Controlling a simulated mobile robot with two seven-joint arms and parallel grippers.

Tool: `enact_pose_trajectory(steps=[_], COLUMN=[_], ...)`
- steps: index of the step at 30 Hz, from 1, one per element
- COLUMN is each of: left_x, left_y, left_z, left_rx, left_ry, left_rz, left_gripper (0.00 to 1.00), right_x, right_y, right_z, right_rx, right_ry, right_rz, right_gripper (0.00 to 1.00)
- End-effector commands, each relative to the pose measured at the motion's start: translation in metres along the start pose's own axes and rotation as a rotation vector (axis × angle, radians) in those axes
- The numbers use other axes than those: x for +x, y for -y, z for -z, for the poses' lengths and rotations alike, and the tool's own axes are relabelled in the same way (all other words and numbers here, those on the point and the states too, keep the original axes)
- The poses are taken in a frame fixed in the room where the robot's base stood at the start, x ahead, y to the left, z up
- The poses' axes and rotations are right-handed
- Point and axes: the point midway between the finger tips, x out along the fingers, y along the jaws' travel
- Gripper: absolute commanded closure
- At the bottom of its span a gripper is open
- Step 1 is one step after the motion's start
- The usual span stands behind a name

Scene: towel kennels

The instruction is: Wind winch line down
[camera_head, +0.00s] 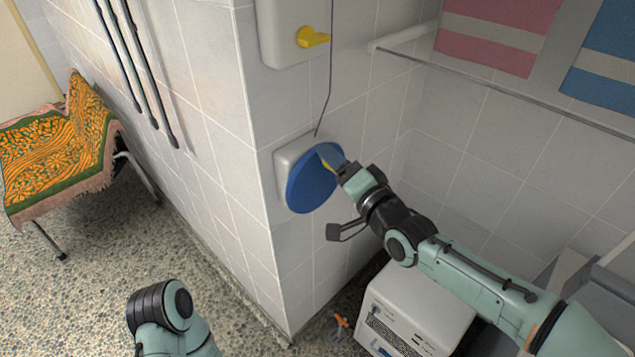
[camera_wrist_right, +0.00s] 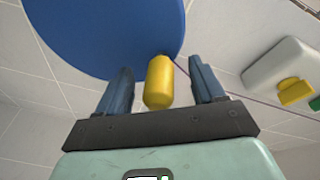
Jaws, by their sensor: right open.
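The winch is a blue disc (camera_head: 308,185) on a pale wall housing (camera_head: 283,160) at the tiled corner; the disc also fills the top of the right wrist view (camera_wrist_right: 100,30). A yellow crank handle (camera_wrist_right: 159,82) stands out from the disc near its edge. My right gripper (camera_wrist_right: 158,68) is open, one finger on each side of the handle, with gaps visible on both sides. In the head view, this gripper (camera_head: 340,167) partly hides the handle. A thin dark line (camera_head: 329,80) runs up the wall from the housing. My left gripper is out of view.
A white wall box (camera_head: 285,35) with a yellow knob (camera_head: 313,37) hangs above the winch. A rail (camera_head: 490,92) with pink and blue towels is at right. A white floor unit (camera_head: 415,310) stands below my right arm. A patterned cloth (camera_head: 55,150) covers a bench at left.

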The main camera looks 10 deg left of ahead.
Motion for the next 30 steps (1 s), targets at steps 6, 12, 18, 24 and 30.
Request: enact_pose_trajectory(steps=[6,12,18,24,30], left_x=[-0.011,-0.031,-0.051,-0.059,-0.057], left_y=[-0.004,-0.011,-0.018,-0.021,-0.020], left_z=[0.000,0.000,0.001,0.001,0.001], left_rx=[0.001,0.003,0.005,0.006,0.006], left_ry=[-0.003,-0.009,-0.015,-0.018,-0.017], left_rz=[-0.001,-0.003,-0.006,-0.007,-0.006], left_gripper=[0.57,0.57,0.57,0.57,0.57], right_x=[-0.026,-0.049,-0.072,-0.083,-0.084], right_y=[-0.002,-0.003,-0.006,-0.009,-0.011], right_z=[0.009,0.014,0.018,0.019,0.018], right_rx=[-0.004,-0.004,-0.003,-0.001,0.000], right_ry=[-0.003,-0.002,-0.001,0.000,0.001], right_rz=[-0.005,-0.005,-0.004,-0.001,-0.001], right_gripper=[0.32,0.32,0.32,0.32,0.32])
